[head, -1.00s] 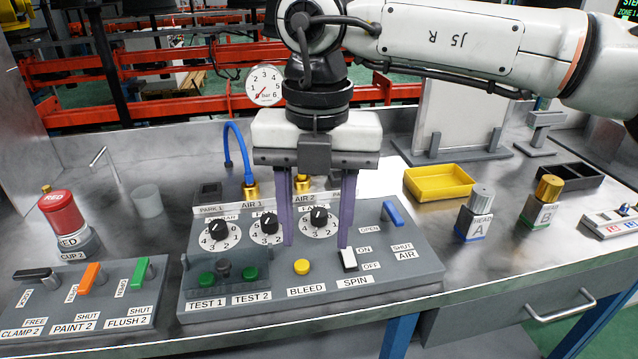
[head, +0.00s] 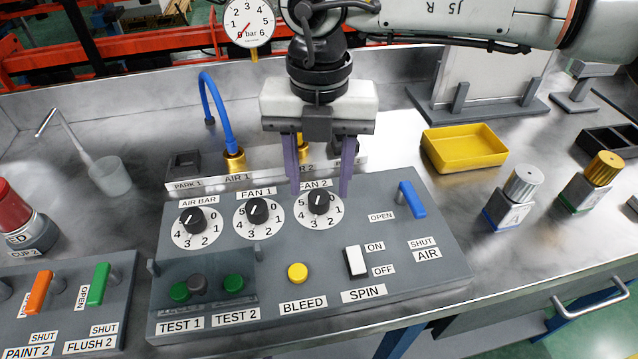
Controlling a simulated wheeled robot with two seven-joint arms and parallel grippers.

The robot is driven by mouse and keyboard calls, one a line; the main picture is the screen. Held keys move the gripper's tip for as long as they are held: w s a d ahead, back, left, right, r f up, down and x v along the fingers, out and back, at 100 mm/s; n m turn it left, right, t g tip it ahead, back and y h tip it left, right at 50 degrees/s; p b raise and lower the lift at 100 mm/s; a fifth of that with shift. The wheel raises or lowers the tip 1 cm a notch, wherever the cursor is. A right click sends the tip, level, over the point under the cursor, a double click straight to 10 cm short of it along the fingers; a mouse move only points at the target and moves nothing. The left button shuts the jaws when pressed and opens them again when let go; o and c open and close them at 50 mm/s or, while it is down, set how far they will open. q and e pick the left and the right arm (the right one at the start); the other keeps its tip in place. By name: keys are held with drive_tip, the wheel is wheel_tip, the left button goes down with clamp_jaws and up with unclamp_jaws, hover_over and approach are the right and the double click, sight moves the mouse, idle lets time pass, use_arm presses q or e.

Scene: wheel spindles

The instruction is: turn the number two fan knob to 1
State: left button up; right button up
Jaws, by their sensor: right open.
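The FAN 2 knob (head: 319,202) is a black knob on a white numbered dial (head: 319,221) at the top right of the grey control panel (head: 425,253). Its white pointer mark points up; I cannot tell exactly which number it meets. My right gripper (head: 319,192) is open, pointing down, with one purple finger on each side of the FAN 2 knob. I cannot tell whether the fingers touch it. The gripper partly covers the FAN 2 label. My left gripper is not in view.
The FAN 1 knob (head: 257,210) and AIR BAR knob (head: 192,220) sit to the left. A blue air lever (head: 412,199) stands close on the right. The spin switch (head: 355,261) and yellow bleed button (head: 297,272) are in front. A yellow tray (head: 465,148) lies behind right.

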sight(319, 202)
wheel_tip(319, 202, down, 2)
drive_tip(key=shift+f, duration=0.25)
drive_tip(key=c, duration=1.1)
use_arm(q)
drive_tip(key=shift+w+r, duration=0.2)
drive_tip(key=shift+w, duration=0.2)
use_arm(e)
drive_tip(key=shift+o, duration=0.2)
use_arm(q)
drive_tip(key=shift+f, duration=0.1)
